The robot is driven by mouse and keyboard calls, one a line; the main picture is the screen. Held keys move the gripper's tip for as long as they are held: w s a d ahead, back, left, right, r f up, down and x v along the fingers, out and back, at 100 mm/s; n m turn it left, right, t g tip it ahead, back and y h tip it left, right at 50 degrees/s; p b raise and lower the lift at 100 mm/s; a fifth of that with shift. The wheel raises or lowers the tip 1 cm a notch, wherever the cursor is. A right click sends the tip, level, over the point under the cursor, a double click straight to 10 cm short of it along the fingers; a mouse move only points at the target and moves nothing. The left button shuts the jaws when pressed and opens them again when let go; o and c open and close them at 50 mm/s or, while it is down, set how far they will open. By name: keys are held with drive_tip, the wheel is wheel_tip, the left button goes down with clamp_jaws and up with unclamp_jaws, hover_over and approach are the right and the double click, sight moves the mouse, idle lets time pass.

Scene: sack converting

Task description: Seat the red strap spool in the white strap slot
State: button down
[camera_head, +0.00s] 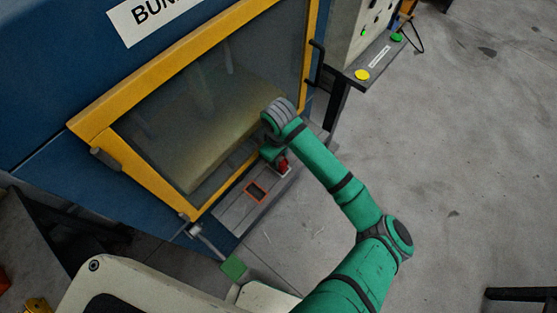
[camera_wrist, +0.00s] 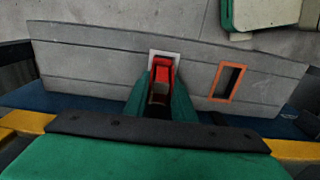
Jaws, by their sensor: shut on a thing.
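The red strap spool (camera_wrist: 161,72) is between the fingers of my gripper (camera_wrist: 160,88), which is shut on it. In the wrist view the spool's far end lies within the outline of the white strap slot (camera_wrist: 178,57), whose rim shows around its top and sides. I cannot tell how deep the spool sits. In the head view the spool (camera_head: 283,165) shows as a small red patch below my wrist, with a bit of the white slot (camera_head: 287,173) beside it. My fingers hide the near side of the slot.
An orange-rimmed slot (camera_wrist: 227,81) lies to the right on the same grey shelf (camera_wrist: 100,65); it also shows in the head view (camera_head: 256,191). A yellow-framed window (camera_head: 150,170) of the blue machine stands close behind the shelf. A control box (camera_head: 365,40) is at upper right.

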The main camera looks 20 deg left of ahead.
drive_tip(key=c, duration=1.5)
unclamp_jaws()
drive_tip(key=shift+s+f, duration=0.25)
drive_tip(key=shift+r, duration=0.1)
drive_tip(key=shift+w+r, duration=0.1)
drive_tip(key=shift+r, duration=0.35)
wheel_tip(320, 180, up, 11)
drive_tip(key=shift+r, duration=0.1)
